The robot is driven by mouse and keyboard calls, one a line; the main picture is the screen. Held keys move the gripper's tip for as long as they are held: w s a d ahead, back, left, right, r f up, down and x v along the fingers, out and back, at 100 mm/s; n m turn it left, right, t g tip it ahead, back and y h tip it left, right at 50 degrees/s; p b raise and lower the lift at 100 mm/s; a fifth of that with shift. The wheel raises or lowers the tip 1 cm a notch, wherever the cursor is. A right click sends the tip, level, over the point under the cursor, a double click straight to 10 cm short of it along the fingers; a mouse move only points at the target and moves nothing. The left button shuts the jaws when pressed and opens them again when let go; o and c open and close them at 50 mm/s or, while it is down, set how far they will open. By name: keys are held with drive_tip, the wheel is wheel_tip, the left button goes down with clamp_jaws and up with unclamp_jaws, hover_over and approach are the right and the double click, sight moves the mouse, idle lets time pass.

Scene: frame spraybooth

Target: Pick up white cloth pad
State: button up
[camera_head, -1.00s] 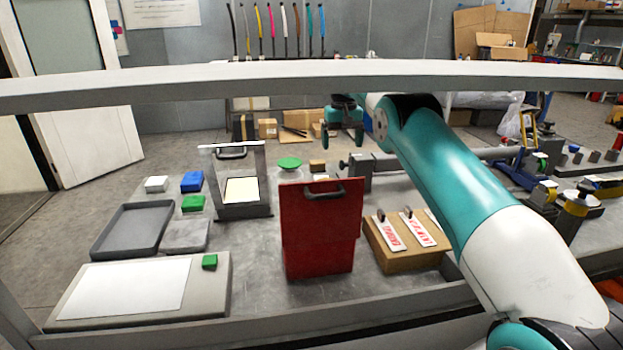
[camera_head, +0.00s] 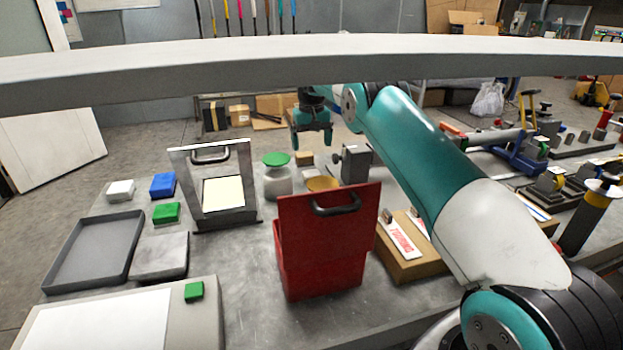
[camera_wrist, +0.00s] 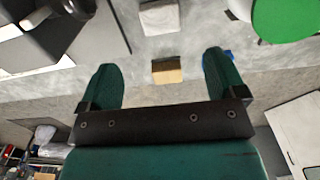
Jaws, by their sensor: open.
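A small white pad-like block (camera_head: 120,191) lies on the table at the left in the head view, left of a blue block (camera_head: 163,185). My gripper (camera_head: 312,142) hangs over the back of the table, well right of that white block. In the wrist view my gripper (camera_wrist: 162,78) is open and empty, its fingers spread wide. A tan block (camera_wrist: 167,70) shows between the fingers. A pale whitish block (camera_wrist: 159,17) lies above it in that picture; I cannot tell whether this is cloth.
A red box (camera_head: 325,245) stands upright in front, near a green-lidded jar (camera_head: 277,176) and a framed panel (camera_head: 222,193). A grey tray (camera_head: 95,250) and green block (camera_head: 166,213) lie left. A pale rail (camera_head: 300,60) crosses the view. Bare table shows left of the red box.

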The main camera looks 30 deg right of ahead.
hover_over(312, 173)
drive_tip(key=f, duration=0.5)
drive_tip(key=shift+w+p, duration=0.2)
drive_tip(key=shift+p, duration=0.15)
drive_tip(key=shift+s+f+p, duration=0.1)
drive_tip(key=shift+f+p, duration=0.85)
drive_tip(key=shift+f, duration=1.8)
drive_tip(key=c, duration=1)
drive_tip(key=shift+r, duration=0.1)
wheel_tip(312, 173, up, 18)
drive_tip(key=shift+f+b, duration=0.1)
drive_tip(key=shift+b, duration=0.45)
